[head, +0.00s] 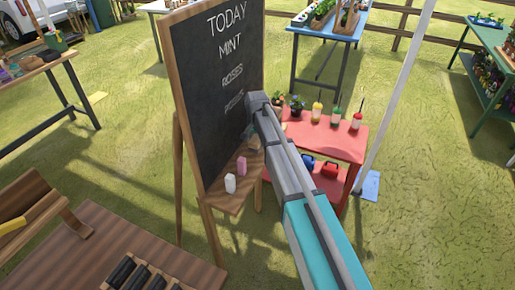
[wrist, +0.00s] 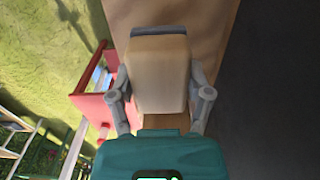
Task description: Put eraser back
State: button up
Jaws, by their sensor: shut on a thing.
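My gripper (wrist: 160,82) is shut on the eraser (wrist: 157,70), a pale tan block with a darker strip along its far end. In the head view my gripper (head: 256,138) is in front of the right side of the chalkboard (head: 212,110), just above its wooden ledge (head: 232,196). The eraser is mostly hidden there by my gripper. In the wrist view the ledge (wrist: 185,12) lies behind the eraser; whether they touch I cannot tell. The board carries the words TODAY, MINT, ROSES and a fainter line, the lower two struck through.
A pink block (head: 242,166) and a white block (head: 230,183) stand on the ledge. A red table (head: 330,140) with bottles and pots is behind my arm. A wooden table (head: 95,250) is at the front left. A white pole (head: 398,95) rises at right.

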aim_at(256, 146)
jog(key=shift+w+a+f+b, duration=0.1)
jog(key=shift+w+f+b, duration=0.2)
jog(key=shift+f, duration=0.2)
jog(key=shift+s+f+b, duration=0.1)
jog(key=shift+f+b, duration=1.15)
jog(key=shift+f, duration=0.05)
jog(key=o, duration=1)
jog(key=shift+r, duration=0.1)
notch_tip(256, 146, up, 12)
jog(key=p, duration=1.2)
